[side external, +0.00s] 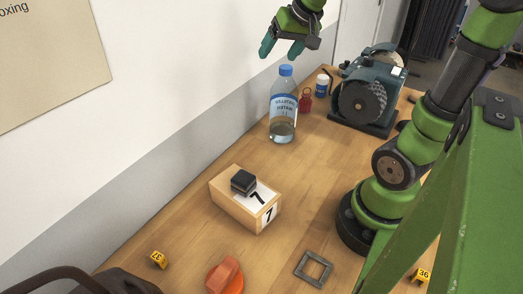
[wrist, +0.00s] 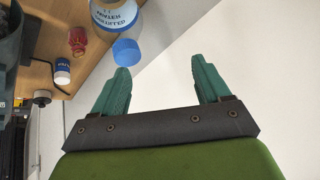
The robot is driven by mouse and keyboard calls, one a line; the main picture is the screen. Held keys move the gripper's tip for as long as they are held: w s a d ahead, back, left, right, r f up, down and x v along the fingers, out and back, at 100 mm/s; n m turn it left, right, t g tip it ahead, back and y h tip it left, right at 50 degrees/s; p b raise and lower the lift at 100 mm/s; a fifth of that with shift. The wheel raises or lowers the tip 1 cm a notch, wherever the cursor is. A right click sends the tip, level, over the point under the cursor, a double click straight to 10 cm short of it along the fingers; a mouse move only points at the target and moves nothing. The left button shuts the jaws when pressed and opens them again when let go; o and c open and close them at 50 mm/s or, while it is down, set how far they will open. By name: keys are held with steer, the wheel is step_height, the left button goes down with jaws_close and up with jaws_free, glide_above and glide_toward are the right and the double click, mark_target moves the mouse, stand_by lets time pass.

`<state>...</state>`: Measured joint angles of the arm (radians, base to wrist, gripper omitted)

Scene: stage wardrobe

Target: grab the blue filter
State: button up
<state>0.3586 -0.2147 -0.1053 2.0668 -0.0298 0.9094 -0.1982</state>
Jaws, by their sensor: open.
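I cannot make out a thing that is clearly a blue filter in either view. My gripper (side external: 281,50) is open and empty, high above the back of the table near the wall. Its two teal fingers stand apart in the wrist view (wrist: 161,68). A clear water bottle (side external: 283,104) with a blue cap (side external: 286,71) stands upright below it. The bottle (wrist: 113,15) and cap (wrist: 126,51) also show in the wrist view, left of the fingers. A grey square frame (side external: 302,262) lies flat on the table at the front.
A wooden box (side external: 230,203) bears a small black block (side external: 243,181). A red object (side external: 305,100) and a small white-and-blue container (side external: 322,84) stand behind the bottle, near a teal grinder (side external: 368,95). An orange object (side external: 226,277) and yellow number markers (side external: 158,260) lie in front.

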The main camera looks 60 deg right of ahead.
steer(key=w+d+f+m+g+h, duration=0.1)
steer(key=d+f+m, duration=0.15)
steer(key=d, duration=1.05)
steer(key=g+h, duration=0.2)
glide_toward(323, 77)
steer(key=shift+m, duration=0.25)
steer(key=x, duration=0.7)
steer(key=shift+w+d, duration=0.1)
steer(key=shift+w, duration=0.05)
steer(key=shift+x, duration=2.95)
steer(key=shift+d, duration=0.1)
steer(key=shift+c, duration=0.4)
steer(key=c, duration=1)
steer(key=shift+r, duration=0.1)
